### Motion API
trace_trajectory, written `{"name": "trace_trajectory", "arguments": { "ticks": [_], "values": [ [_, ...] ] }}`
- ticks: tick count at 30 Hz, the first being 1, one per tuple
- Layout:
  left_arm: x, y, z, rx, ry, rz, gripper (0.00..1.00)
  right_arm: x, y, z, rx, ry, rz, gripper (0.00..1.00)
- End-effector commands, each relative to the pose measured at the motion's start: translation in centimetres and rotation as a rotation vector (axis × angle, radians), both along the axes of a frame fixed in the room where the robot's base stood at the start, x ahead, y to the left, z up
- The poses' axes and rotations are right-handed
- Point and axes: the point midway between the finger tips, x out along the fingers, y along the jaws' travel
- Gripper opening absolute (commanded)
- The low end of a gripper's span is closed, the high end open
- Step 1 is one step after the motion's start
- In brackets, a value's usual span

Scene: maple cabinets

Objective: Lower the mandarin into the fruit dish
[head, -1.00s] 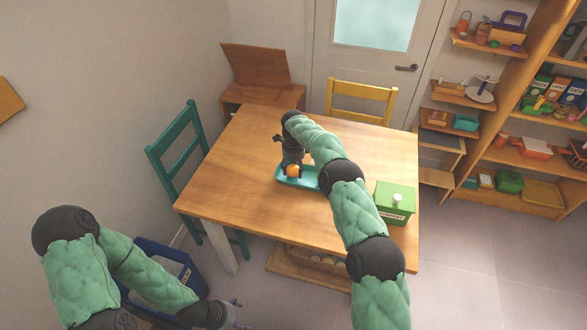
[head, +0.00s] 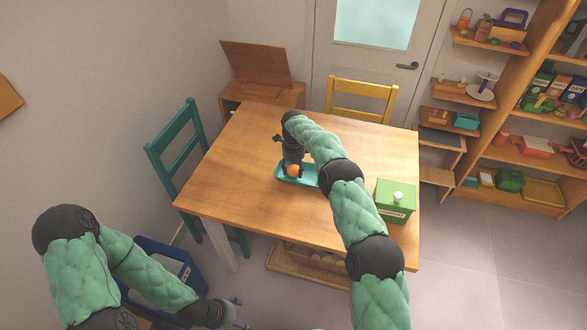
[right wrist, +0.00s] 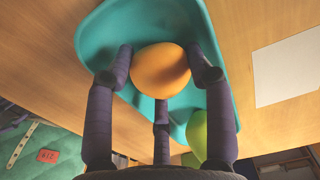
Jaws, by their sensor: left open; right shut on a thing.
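The mandarin (head: 293,171) is an orange ball, also large in the middle of the right wrist view (right wrist: 160,70). My right gripper (head: 292,165) is shut on it, with dark fingers around it in the right wrist view (right wrist: 162,82). The fruit dish (head: 312,182) is turquoise and lies on the wooden table; its rim also shows in the right wrist view (right wrist: 92,45). The mandarin is over or inside the dish; whether it touches the bottom I cannot tell. My left gripper (head: 236,312) is open, low at the bottom of the head view, away from the table.
A green box (head: 394,204) with a white knob stands at the table's right front. A green thing (right wrist: 197,133) shows at the dish in the right wrist view. A teal chair (head: 178,150) and a yellow chair (head: 362,98) stand around the table (head: 240,160). The table's left side is clear.

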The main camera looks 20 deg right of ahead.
Motion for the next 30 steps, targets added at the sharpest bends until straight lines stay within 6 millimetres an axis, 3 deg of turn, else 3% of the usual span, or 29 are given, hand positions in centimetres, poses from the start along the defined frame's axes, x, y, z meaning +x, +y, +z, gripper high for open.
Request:
{"name": "trace_trajectory", "arguments": {
  "ticks": [5,6,8,21,26,30],
  "values": [
    [0.0,0.0,0.0,0.0,0.0,0.0,0.76,0.0,0.0,0.0,0.0,-0.001,0.0,0.17],
    [0.0,0.0,0.0,0.0,0.0,0.0,0.76,0.0,0.0,0.0,0.0,-0.001,0.0,0.65],
    [0.0,0.0,0.0,0.0,0.0,0.0,0.76,0.0,0.0,0.0,0.0,-0.001,0.0,0.81],
    [0.0,0.0,0.0,0.0,0.0,0.0,0.76,0.1,0.0,0.5,0.0,-0.002,0.0,0.81],
    [0.0,0.0,0.0,0.0,0.0,0.0,0.76,0.1,0.0,2.5,0.0,-0.004,0.0,0.81],
    [0.0,0.0,0.0,0.0,0.0,0.0,0.76,0.1,0.0,5.4,0.0,-0.004,0.0,0.81]
  ]
}}
